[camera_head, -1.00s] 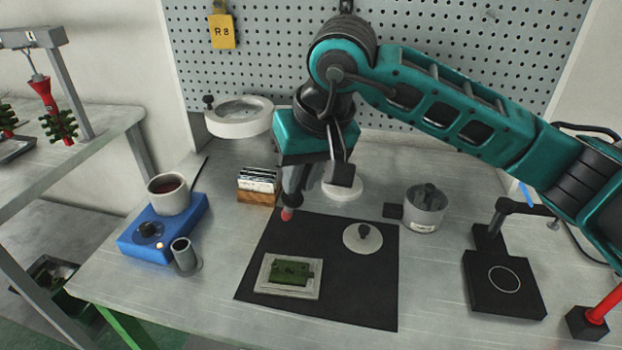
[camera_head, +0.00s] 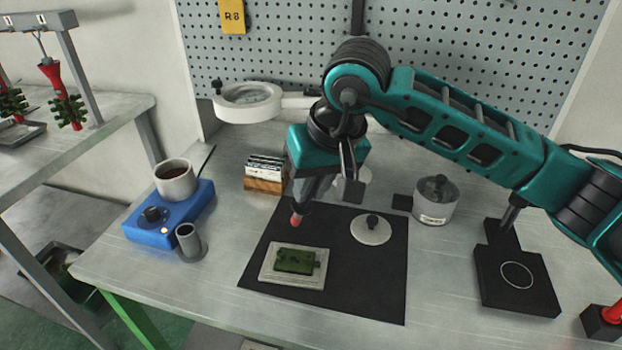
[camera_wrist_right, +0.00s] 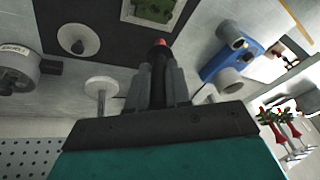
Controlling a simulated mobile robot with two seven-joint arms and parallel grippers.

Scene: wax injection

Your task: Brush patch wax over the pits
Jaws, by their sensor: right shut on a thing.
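A green wax piece (camera_head: 296,261) lies on a pale plate (camera_head: 270,276) on the black mat (camera_head: 350,290). Any pits on it are too small to make out. My right gripper (camera_head: 306,190) is shut on a dark brush with a red tip (camera_head: 296,219), which points down above the mat's back left part, behind the plate and apart from the green piece. The wrist view shows the brush (camera_wrist_right: 159,55) between the fingers, with the green piece (camera_wrist_right: 157,8) beyond its tip. A pot of dark red wax (camera_head: 175,180) stands on a blue heater (camera_head: 172,222). My left gripper is not in view.
A small grey cup (camera_head: 188,241) stands beside the heater. A knobbed pale disc (camera_head: 371,230) lies on the mat. A card block (camera_head: 264,176), a magnifier ring (camera_head: 248,101), a grey lidded tin (camera_head: 435,200) and a black stand (camera_head: 515,280) surround the mat. The front of the mat is clear.

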